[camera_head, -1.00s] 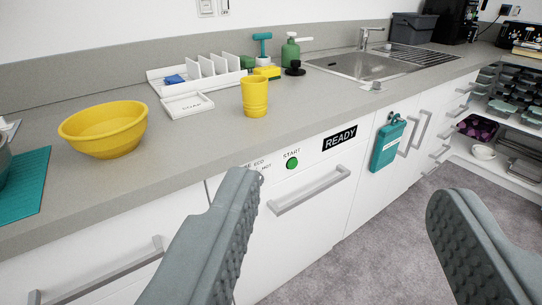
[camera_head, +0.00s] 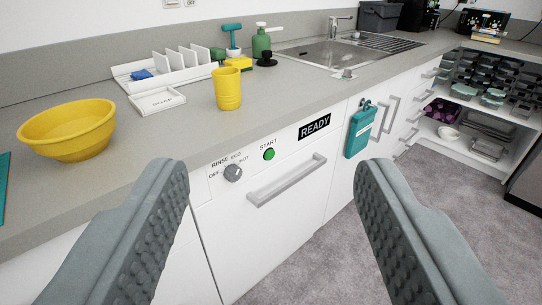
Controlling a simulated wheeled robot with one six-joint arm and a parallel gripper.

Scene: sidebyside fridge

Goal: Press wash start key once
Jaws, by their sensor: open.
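The green start key (camera_head: 269,154) is a small round button under the word START on the white dishwasher front (camera_head: 270,225). A grey dial (camera_head: 233,173) with RINSE, ECO, HOT and OFF around it sits left of the key. A black READY display (camera_head: 314,126) is to its right. My gripper (camera_head: 272,185) is open and empty, with its two grey fingers spread wide in the foreground. The key shows between the fingers, farther off and not touched. Nothing hides the key or dial.
A bar handle (camera_head: 287,181) sticks out below the key. The counter (camera_head: 190,130) above holds a yellow cup (camera_head: 228,89), a yellow bowl (camera_head: 68,129) and a white rack (camera_head: 170,75). A teal bottle-shaped item (camera_head: 360,130) hangs on the right. Carpet (camera_head: 335,255) is clear.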

